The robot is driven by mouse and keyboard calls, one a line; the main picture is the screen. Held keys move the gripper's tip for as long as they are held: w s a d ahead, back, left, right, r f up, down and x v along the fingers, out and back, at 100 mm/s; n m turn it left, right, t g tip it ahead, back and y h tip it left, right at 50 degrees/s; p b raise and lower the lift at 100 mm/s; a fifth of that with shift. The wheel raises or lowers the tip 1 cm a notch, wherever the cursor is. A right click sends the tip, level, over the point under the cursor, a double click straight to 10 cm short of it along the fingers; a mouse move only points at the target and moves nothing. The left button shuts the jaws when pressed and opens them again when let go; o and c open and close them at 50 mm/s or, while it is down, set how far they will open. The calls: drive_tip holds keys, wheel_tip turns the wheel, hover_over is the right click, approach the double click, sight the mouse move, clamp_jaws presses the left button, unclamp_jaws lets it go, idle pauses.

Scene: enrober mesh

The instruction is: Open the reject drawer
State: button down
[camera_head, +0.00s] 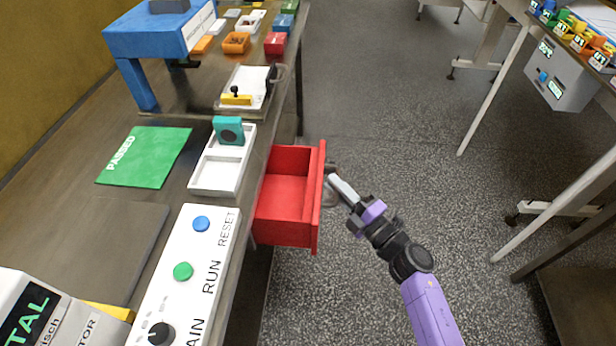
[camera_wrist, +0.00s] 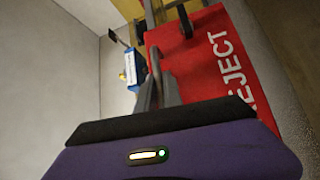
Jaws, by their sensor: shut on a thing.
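The red reject drawer (camera_head: 286,194) stands pulled out from under the edge of the long bench in the head view. Its inside is visible and looks empty. Its front panel, with white "REJECT" lettering, fills the right of the wrist view (camera_wrist: 212,75). My gripper (camera_head: 331,172) is at the outer face of the drawer front, towards its far end. It is shut on the drawer's handle, which is mostly hidden by the fingers in the head view.
The control panel (camera_head: 187,272) with RUN and RESET buttons lies on the bench, left of the drawer. A white tray (camera_head: 222,174) with a teal block and a green PASSED mat (camera_head: 145,157) lie nearby. The floor (camera_head: 400,130) right of the drawer is clear.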

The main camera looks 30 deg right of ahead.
drive_tip(key=shift+s+d+p, duration=0.15)
drive_tip(key=shift+s+d, duration=0.55)
drive_tip(key=shift+d, duration=0.2)
drive_tip(key=shift+s+d+p, duration=0.15)
drive_tip(key=shift+s+d, duration=0.5)
drive_tip(key=shift+d, duration=0.2)
drive_tip(key=c, duration=1.8)
unclamp_jaws()
drive_tip(key=s, duration=0.5)
drive_tip(key=s+d+f+b, duration=0.1)
drive_tip(key=s, duration=0.1)
drive_tip(key=shift+s+d, duration=0.1)
drive_tip(key=shift+s, duration=0.2)
